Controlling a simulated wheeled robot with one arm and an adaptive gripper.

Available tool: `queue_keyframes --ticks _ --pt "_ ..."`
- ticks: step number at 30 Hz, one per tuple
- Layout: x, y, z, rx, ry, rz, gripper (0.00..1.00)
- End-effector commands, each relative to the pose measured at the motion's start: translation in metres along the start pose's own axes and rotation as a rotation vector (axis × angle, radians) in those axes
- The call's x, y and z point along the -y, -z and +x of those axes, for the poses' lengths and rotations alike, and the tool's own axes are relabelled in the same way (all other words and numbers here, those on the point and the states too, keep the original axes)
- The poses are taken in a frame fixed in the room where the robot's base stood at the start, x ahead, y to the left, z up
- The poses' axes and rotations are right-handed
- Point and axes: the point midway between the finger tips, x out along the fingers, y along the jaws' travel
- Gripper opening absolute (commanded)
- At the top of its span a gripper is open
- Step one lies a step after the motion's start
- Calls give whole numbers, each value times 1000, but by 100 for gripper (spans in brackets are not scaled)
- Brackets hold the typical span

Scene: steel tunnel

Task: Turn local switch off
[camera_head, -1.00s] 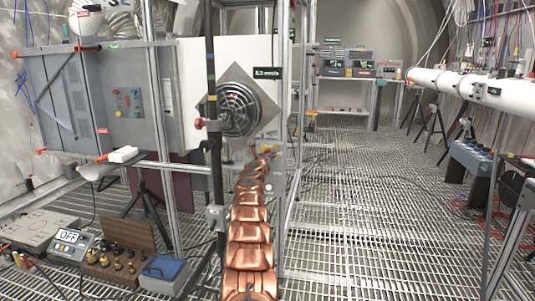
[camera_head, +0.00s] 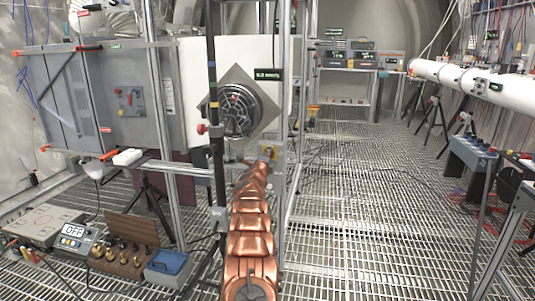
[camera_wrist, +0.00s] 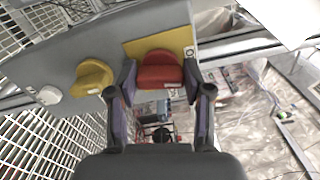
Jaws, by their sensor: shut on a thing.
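In the wrist view a red knob (camera_wrist: 160,72) sits on a yellow plate (camera_wrist: 181,38) at the edge of a grey panel (camera_wrist: 50,52). My gripper (camera_wrist: 160,84) is shut on the red knob, one finger on each side of it. A yellow knob (camera_wrist: 93,76) and a round white knob (camera_wrist: 49,95) are on the same panel to the left. In the head view the yellow plate (camera_head: 274,151) shows small beyond the end of my arm; my fingers there are too small to make out.
A metal frame post (camera_head: 284,120) stands close by the plate. A fan on a diamond-shaped plate (camera_head: 243,72) is behind it. At lower left are an OFF display box (camera_head: 73,236) and a blue-topped box (camera_head: 168,264). The grating floor (camera_head: 345,220) to the right is mostly clear.

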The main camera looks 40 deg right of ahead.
Motion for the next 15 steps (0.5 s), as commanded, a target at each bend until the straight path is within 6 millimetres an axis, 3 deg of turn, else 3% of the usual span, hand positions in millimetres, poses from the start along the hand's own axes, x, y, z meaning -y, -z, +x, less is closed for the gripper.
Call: queue_keyframes --ticks 15 --pt "-2 -3 -1 4 -2 -238 15"
